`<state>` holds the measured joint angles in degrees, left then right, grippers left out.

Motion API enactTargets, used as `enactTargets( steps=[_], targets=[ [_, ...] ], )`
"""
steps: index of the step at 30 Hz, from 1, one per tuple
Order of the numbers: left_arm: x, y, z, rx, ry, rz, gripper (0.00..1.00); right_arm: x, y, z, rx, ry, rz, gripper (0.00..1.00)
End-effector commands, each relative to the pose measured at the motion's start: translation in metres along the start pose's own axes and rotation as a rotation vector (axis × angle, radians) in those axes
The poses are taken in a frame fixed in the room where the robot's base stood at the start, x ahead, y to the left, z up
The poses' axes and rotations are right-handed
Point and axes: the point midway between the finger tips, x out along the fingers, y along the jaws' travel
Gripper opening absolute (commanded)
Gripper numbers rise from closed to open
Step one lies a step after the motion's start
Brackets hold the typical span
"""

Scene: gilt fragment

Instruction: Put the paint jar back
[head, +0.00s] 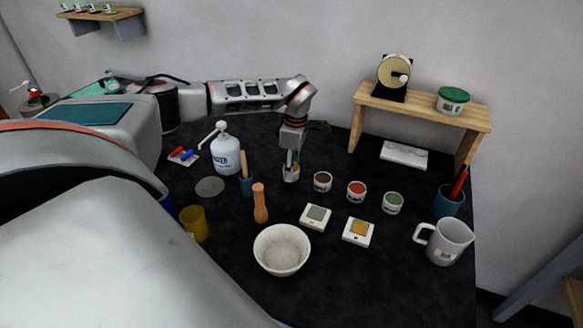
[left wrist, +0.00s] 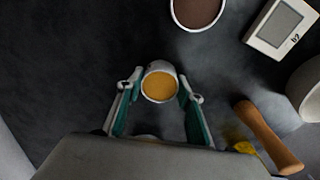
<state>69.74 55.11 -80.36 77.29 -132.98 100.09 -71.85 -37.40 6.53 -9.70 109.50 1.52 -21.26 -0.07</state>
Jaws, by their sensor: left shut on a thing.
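A small white jar of ochre-yellow paint (left wrist: 160,86) sits between the fingers of my left gripper (head: 291,161), which is shut on it. In the head view the jar (head: 291,175) is upright at the left end of a row of paint jars, low over the black table; I cannot tell whether it touches. The brown paint jar (head: 322,182) stands just to its right, then the red one (head: 357,191) and the green one (head: 393,203). The brown jar also shows at the top of the left wrist view (left wrist: 198,10). My right gripper is not in view.
A wooden shelf (head: 420,104) stands at back right.

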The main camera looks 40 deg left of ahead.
Motion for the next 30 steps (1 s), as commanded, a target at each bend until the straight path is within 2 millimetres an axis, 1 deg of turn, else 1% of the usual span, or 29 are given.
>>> enactTargets(
  steps=[5, 6, 7, 8, 17, 20, 23, 26, 30],
  targets=[
    [0.003, 0.0, 0.0, 0.0, 0.0, 0.0, 0.08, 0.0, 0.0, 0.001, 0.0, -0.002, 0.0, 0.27],
    [0.003, 0.0, 0.0, 0.0, 0.0, 0.0, 0.44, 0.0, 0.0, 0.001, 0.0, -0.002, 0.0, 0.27],
    [0.003, 0.0, 0.0, 0.0, 0.0, 0.0, 0.52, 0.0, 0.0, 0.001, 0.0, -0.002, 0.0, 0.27],
    [0.003, 0.0, 0.0, 0.0, 0.0, 0.0, 0.53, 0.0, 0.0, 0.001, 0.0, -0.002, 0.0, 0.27],
    [0.003, 0.0, 0.0, 0.0, 0.0, 0.0, 0.53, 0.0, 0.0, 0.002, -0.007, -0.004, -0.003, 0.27],
    [-0.002, 0.0, 0.0, 0.0, 0.0, 0.001, 0.53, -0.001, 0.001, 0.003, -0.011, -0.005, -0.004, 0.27],
    [-0.014, 0.002, 0.0, 0.0, -0.002, 0.004, 0.53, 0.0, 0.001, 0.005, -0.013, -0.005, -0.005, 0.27],
    [-0.032, 0.002, 0.0, 0.0, -0.002, 0.005, 0.53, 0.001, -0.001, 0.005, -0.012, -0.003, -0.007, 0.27],
    [-0.062, 0.001, 0.0, 0.0, -0.002, 0.005, 0.53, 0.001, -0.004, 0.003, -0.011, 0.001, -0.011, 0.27]
  ],
)
